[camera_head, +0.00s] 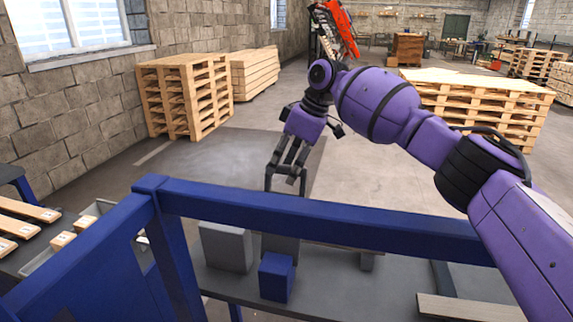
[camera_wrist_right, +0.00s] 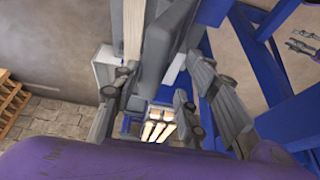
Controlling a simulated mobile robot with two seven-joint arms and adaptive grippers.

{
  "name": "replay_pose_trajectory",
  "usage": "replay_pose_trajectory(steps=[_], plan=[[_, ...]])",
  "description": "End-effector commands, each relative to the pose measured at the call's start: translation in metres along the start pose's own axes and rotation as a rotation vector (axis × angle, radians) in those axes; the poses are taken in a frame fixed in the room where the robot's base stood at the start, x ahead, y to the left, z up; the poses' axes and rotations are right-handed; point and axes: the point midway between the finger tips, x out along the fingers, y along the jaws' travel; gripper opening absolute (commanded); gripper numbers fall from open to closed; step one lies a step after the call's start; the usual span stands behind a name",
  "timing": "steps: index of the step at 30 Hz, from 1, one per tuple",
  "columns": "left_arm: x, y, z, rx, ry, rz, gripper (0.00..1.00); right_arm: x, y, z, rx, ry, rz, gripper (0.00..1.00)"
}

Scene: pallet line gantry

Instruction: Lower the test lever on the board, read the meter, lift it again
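My right gripper (camera_head: 286,190) hangs at the end of my purple arm, over the blue frame's top bar, its two fingers apart. In the right wrist view the gripper (camera_wrist_right: 165,105) also shows its fingers spread, with a grey upright piece (camera_wrist_right: 165,45) in view between and beyond them. I cannot tell whether it touches that piece. Behind the bar stand a grey box (camera_head: 226,247), a smaller blue box (camera_head: 277,277) and a grey upright panel (camera_head: 281,245), partly hidden. I cannot make out the test lever or the meter face. My left gripper does not show clearly.
A blue frame bar (camera_head: 330,219) crosses in front of a dark bench (camera_head: 330,284). At left, wooden strips (camera_head: 24,210) lie beside a grey tray (camera_head: 98,209) holding wooden blocks. Pallet stacks (camera_head: 186,97) and (camera_head: 480,105) stand behind on open floor. A plank (camera_head: 465,307) lies at front right.

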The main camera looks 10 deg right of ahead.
Motion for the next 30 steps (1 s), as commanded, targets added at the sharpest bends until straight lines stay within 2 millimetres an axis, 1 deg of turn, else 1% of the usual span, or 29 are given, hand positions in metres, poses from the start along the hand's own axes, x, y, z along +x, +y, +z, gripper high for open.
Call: replay_pose_trajectory(steps=[2,5,8,15,19,24,30], plan=[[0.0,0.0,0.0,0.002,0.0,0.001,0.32,-0.003,0.0,-0.001,0.0,0.002,0.001,0.39],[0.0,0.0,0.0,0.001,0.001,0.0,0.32,-0.013,0.0,-0.001,0.0,0.003,0.002,0.39],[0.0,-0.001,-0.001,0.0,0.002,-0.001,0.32,-0.031,0.001,-0.002,-0.001,0.004,0.003,0.39],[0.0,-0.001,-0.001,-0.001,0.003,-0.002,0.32,-0.082,0.001,-0.001,0.0,0.002,0.002,0.39],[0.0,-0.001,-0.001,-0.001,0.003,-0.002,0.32,-0.103,0.001,-0.001,0.0,0.001,0.001,0.39],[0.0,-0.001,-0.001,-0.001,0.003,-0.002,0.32,-0.117,0.001,0.0,0.001,0.0,-0.001,0.39],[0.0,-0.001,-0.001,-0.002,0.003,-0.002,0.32,-0.12,0.001,0.0,0.0,0.0,-0.001,0.39]])
